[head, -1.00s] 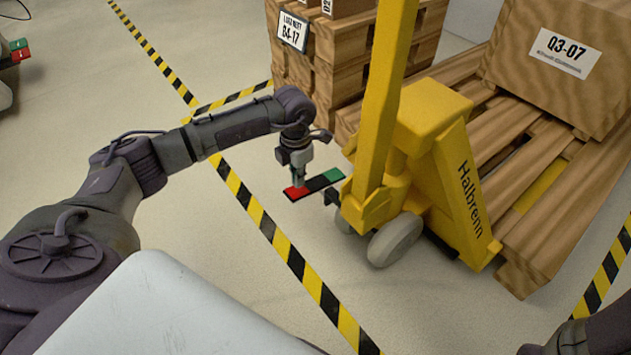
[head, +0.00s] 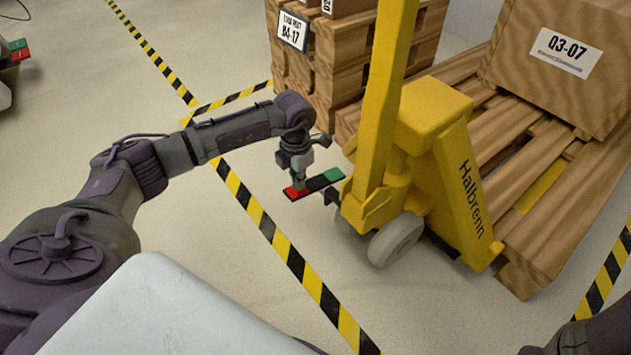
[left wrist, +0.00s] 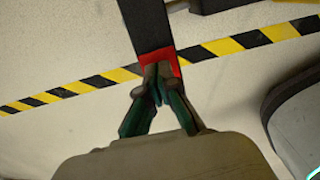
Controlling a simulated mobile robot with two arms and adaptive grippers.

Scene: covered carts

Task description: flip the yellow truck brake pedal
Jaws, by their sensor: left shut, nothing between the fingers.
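The brake pedal is a flat bar (head: 319,183) with a red end, a black middle and a green end, low beside the yellow pallet truck (head: 430,110). Its red end points left and its green end lies close to the truck. My left gripper (head: 300,185) points down over the red end, shut and empty. In the left wrist view its closed fingertips (left wrist: 158,72) overlap the red end (left wrist: 158,57); they look to be touching it. The black part (left wrist: 147,22) runs up out of that frame. The green end is not in that view. My right gripper is not in view.
A wooden pallet (head: 535,240) with a box (head: 565,80) is at the right, on the truck's far side. Stacked crates (head: 345,75) stand behind the pedal. Black-and-yellow tape (head: 285,245) crosses the clear floor. Another red-green bar (head: 20,50) shows at far left.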

